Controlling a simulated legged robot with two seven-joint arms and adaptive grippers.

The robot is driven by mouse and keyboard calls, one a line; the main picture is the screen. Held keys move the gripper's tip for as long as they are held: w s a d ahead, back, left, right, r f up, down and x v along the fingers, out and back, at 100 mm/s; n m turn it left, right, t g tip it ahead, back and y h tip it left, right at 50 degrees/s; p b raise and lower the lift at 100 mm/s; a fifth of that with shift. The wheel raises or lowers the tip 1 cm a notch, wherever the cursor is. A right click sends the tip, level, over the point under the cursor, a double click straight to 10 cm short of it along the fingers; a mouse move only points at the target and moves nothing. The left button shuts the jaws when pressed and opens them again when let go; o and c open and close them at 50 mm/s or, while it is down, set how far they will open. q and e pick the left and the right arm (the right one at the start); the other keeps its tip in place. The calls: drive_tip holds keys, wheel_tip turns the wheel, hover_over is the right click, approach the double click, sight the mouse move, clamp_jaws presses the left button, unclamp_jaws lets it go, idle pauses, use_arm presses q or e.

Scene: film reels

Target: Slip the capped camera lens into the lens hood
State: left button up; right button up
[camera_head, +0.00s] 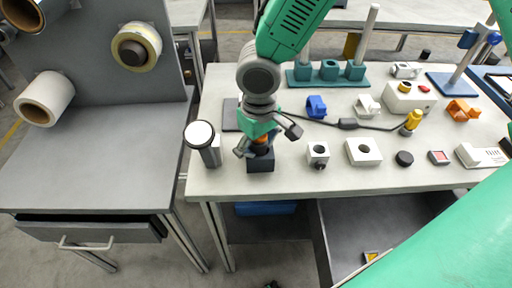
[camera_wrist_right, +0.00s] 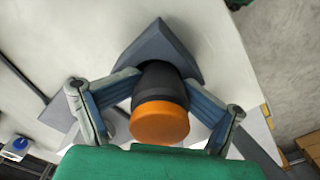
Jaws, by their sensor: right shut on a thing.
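The capped camera lens is a black cylinder (camera_wrist_right: 160,80) with an orange cap (camera_wrist_right: 160,121) in the right wrist view; a bit of orange shows in the head view (camera_head: 261,141). My right gripper (camera_head: 260,146) is shut on the lens, with its fingers on either side of the black body (camera_wrist_right: 162,88). The lens hood seems to be the dark block (camera_head: 260,163) directly below; its angular grey top shows behind the lens (camera_wrist_right: 160,40). The lens's lower end is hidden, so I cannot tell how far it sits inside the hood. My left gripper is out of view.
A dark cylinder with a white top (camera_head: 203,143) stands close to the left. A white block with a hole (camera_head: 363,152) and a smaller one (camera_head: 318,152) are to the right. A black cable (camera_head: 349,124) runs behind. The table's front edge is near.

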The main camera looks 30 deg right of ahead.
drive_tip(key=shift+s+f, duration=0.2)
drive_tip(key=shift+f, duration=0.05)
drive_tip(key=shift+d, duration=0.1)
idle(0.4)
drive_tip(key=shift+w+r+p, duration=0.1)
drive_tip(key=shift+r+p, duration=0.05)
drive_tip(key=shift+p, duration=0.2)
drive_tip(key=shift+r, duration=0.1)
drive_tip(key=shift+c, duration=0.2)
drive_tip(key=shift+r+p, duration=0.6)
drive_tip(key=shift+p, duration=0.2)
clamp_jaws()
